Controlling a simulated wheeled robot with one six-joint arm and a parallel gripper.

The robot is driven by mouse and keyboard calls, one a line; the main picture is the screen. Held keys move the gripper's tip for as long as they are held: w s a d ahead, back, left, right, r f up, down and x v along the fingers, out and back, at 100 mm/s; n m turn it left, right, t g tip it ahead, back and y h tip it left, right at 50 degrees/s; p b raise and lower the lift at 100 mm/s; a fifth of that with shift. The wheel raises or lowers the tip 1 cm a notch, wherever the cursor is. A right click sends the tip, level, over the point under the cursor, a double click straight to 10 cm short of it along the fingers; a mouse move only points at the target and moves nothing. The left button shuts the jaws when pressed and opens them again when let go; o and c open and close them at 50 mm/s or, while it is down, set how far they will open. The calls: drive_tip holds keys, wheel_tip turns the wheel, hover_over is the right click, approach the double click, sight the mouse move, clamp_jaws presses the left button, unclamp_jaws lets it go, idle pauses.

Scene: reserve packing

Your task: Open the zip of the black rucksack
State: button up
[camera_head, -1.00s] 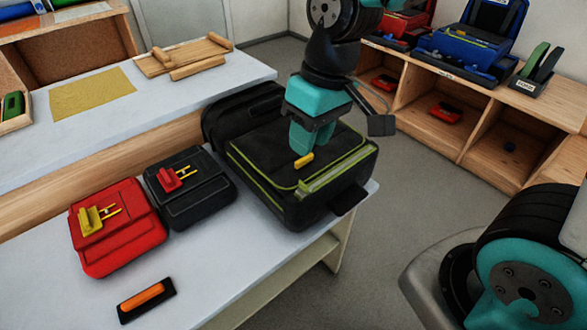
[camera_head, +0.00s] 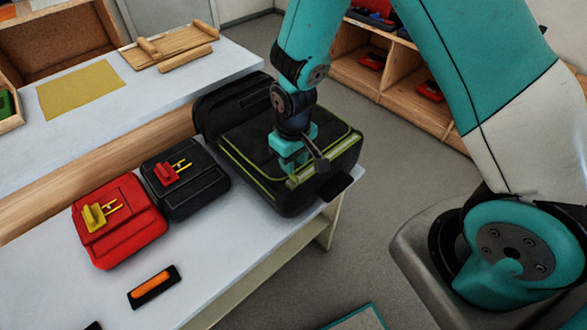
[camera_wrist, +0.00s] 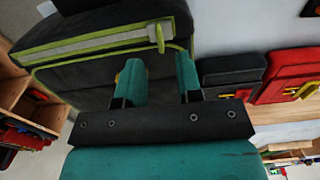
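The black rucksack (camera_head: 240,140) lies on its back on the near table, its front panel edged by a yellow-green zip line. It fills the upper left of the wrist view (camera_wrist: 90,75). A pale green strip (camera_wrist: 100,40) crosses it there. My gripper (camera_head: 290,165) points down over the front panel. In the wrist view its two teal fingers (camera_wrist: 158,68) stand apart with nothing seen between them. A small yellow bit, perhaps the zip pull (camera_wrist: 117,77), shows at the outer side of the left finger. Whether the fingers touch the fabric I cannot tell.
A small black case (camera_head: 190,190) and a red case (camera_head: 115,235) lie left of the rucksack. An orange-handled tool (camera_head: 152,286) lies at the table's front. A wooden rack (camera_head: 170,50) and yellow mat (camera_head: 80,90) lie on the back table.

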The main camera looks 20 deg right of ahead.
sight(294, 179)
drive_tip(key=shift+f+p, duration=0.3)
drive_tip(key=shift+f, duration=2.1)
clamp_jaws()
